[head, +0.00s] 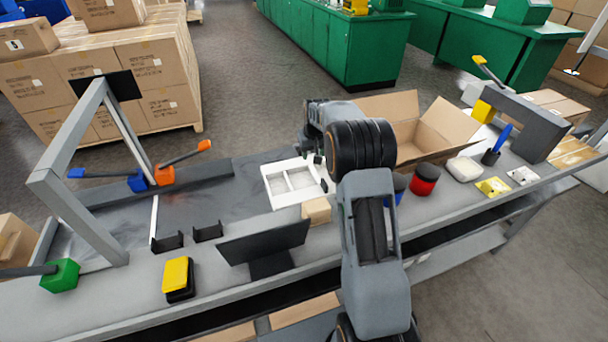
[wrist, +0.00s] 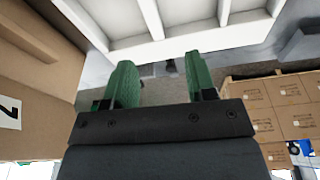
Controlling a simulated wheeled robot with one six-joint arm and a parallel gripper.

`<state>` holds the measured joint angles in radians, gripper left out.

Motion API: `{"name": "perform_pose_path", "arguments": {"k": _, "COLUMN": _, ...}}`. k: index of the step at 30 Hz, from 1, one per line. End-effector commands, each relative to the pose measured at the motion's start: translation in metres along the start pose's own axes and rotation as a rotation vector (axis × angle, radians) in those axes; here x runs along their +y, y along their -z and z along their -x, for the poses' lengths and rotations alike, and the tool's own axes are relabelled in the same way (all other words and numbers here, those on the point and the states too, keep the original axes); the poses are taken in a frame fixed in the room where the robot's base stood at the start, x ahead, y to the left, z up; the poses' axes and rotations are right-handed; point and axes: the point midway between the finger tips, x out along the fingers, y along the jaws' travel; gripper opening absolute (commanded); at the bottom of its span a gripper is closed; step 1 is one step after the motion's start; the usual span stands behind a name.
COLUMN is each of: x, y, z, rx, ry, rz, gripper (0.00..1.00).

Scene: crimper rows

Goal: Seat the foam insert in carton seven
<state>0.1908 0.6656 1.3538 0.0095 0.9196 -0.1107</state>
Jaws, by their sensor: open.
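The white foam insert (head: 291,181), a shallow frame with compartments, is left of my arm in the head view. It fills the top of the wrist view (wrist: 180,42). An open brown carton (head: 407,133) stands right of it with flaps spread; the insert is outside it. A carton wall with a white label shows at left in the wrist view (wrist: 40,80); I cannot read the label surely. My gripper (wrist: 161,80) has green fingers apart with nothing between them, close to the insert's edge. I cannot tell whether they touch it. In the head view my arm hides most of the gripper.
A small cardboard box (head: 316,211) and a black screen (head: 265,243) stand before the insert. A red-black can (head: 424,180) and a white dish (head: 464,168) sit right of my arm. A grey frame (head: 75,170) rises at left. Stacked boxes (head: 110,80) stand behind the bench.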

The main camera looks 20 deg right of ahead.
Motion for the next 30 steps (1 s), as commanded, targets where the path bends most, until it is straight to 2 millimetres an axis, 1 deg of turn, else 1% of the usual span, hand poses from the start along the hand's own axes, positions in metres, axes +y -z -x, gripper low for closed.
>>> {"name": "perform_pose_path", "arguments": {"k": 1, "x": 0.01, "y": 0.005, "z": 0.006, "rx": -0.037, "ry": 0.0, "rz": 0.003, "gripper": 0.51}}
{"name": "perform_pose_path", "arguments": {"k": 3, "x": 0.016, "y": 0.008, "z": 0.013, "rx": -0.087, "ry": 0.003, "rz": 0.021, "gripper": 0.51}}
{"name": "perform_pose_path", "arguments": {"k": 6, "x": 0.017, "y": 0.008, "z": 0.025, "rx": -0.139, "ry": 0.01, "rz": 0.052, "gripper": 0.51}}
{"name": "perform_pose_path", "arguments": {"k": 8, "x": 0.017, "y": 0.005, "z": 0.029, "rx": -0.164, "ry": 0.014, "rz": 0.066, "gripper": 0.51}}
{"name": "perform_pose_path", "arguments": {"k": 11, "x": 0.016, "y": -0.004, "z": 0.019, "rx": -0.201, "ry": 0.021, "rz": 0.079, "gripper": 0.51}}
{"name": "perform_pose_path", "arguments": {"k": 18, "x": 0.015, "y": -0.014, "z": -0.023, "rx": -0.207, "ry": 0.023, "rz": 0.085, "gripper": 0.51}}
{"name": "perform_pose_path", "arguments": {"k": 21, "x": 0.014, "y": -0.016, "z": -0.036, "rx": -0.205, "ry": 0.023, "rz": 0.085, "gripper": 0.51}}
{"name": "perform_pose_path", "arguments": {"k": 25, "x": 0.014, "y": -0.018, "z": -0.048, "rx": -0.204, "ry": 0.023, "rz": 0.085, "gripper": 0.51}}
{"name": "perform_pose_path", "arguments": {"k": 30, "x": 0.014, "y": -0.019, "z": -0.053, "rx": -0.203, "ry": 0.023, "rz": 0.085, "gripper": 0.51}}
